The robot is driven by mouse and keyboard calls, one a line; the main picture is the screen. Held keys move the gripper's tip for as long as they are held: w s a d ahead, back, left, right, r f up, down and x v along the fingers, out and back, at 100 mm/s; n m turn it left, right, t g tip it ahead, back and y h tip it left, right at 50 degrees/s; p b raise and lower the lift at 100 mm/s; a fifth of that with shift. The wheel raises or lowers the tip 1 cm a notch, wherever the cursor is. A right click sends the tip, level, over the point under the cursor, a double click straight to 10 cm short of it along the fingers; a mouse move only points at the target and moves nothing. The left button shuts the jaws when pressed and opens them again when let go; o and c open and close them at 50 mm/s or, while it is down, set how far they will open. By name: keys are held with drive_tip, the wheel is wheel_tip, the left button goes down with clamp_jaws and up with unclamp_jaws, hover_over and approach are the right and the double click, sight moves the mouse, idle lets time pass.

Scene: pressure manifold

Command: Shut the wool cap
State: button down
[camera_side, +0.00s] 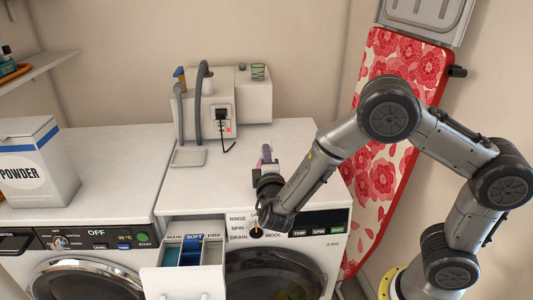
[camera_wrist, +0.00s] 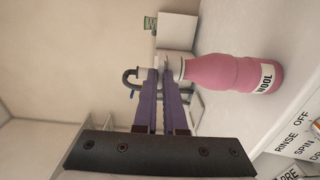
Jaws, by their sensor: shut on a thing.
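The pink bottle (camera_wrist: 232,74) labelled WOOL stands on the white machine top in the wrist view, which is turned on its side. The bottle's mouth end, with the pale cap (camera_wrist: 180,68), is beside my fingertips. My gripper (camera_wrist: 165,70) has its two purple fingers close together, shut at the cap. The exact contact is hard to see. In the side view my gripper (camera_side: 266,154) is low over the front of the right machine, and the bottle is mostly hidden by it.
An open detergent drawer (camera_side: 190,252) sticks out of the right machine's front. A powder box (camera_side: 36,168) stands at the left. A white wall unit with a grey hose (camera_side: 203,100) and a plugged socket (camera_side: 221,118) is behind. The machine top (camera_side: 290,135) is bare behind my gripper.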

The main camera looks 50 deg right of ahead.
drive_tip(key=c, duration=1)
unclamp_jaws()
drive_tip(key=shift+o, duration=0.2)
drive_tip(key=v, duration=1.4)
drive_tip(key=shift+d, duration=0.15)
